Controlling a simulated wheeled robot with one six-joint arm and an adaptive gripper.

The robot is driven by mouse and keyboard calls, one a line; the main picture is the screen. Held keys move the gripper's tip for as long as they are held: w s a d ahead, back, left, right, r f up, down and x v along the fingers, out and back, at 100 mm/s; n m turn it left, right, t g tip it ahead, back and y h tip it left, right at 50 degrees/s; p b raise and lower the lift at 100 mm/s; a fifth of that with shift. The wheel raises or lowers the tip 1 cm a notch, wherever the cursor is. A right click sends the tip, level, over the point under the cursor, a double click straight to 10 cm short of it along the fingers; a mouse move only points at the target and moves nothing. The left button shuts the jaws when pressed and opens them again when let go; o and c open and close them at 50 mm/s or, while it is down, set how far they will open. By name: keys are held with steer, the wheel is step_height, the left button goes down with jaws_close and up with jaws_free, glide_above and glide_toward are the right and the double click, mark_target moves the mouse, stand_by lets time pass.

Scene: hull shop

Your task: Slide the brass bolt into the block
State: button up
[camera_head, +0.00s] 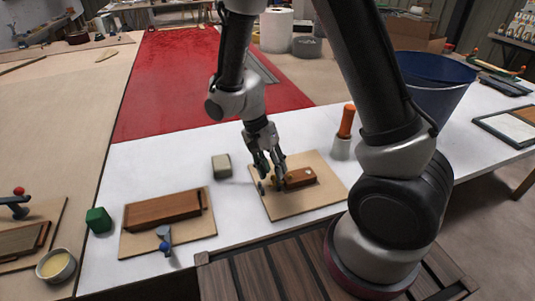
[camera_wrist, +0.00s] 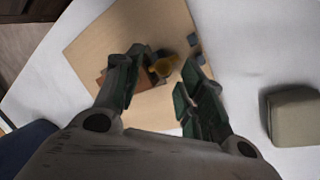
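The brown wooden block (camera_head: 301,178) sits on a light plywood board (camera_head: 292,207) on the white bench top. In the wrist view the block (camera_wrist: 145,82) is partly hidden behind one finger of my gripper. The brass bolt (camera_wrist: 163,66) shows as a rounded brass piece beside the block, between my fingertips. My gripper (camera_head: 268,181) points down over the board at the block's left end. In the wrist view my gripper (camera_wrist: 165,62) is open, with a clear gap between the bolt and the right finger. The bolt's shaft is not clearly visible.
A small dark piece (camera_wrist: 195,48) stands on the board near the right fingertip. A grey-beige box (camera_head: 222,166) is left of the board. An orange-handled tool (camera_head: 346,122) in a pale holder stands behind right. Another board with a brown wooden piece (camera_head: 163,208) lies left.

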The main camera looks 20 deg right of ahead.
steer(key=v, duration=1)
steer(key=shift+r, duration=0.3)
steer(key=shift+w, duration=0.1)
steer(key=s+d+r+n+t+y, duration=0.2)
steer(key=s+d+r+n+t, duration=0.5)
steer(key=s+d+r, duration=0.8)
step_height(320, 180, up, 3)
steer(key=d+n, duration=0.2)
steer(key=d, duration=0.1)
steer(key=shift+y, duration=0.3)
steer(key=shift+a+f, duration=0.1)
stand_by(1.5)
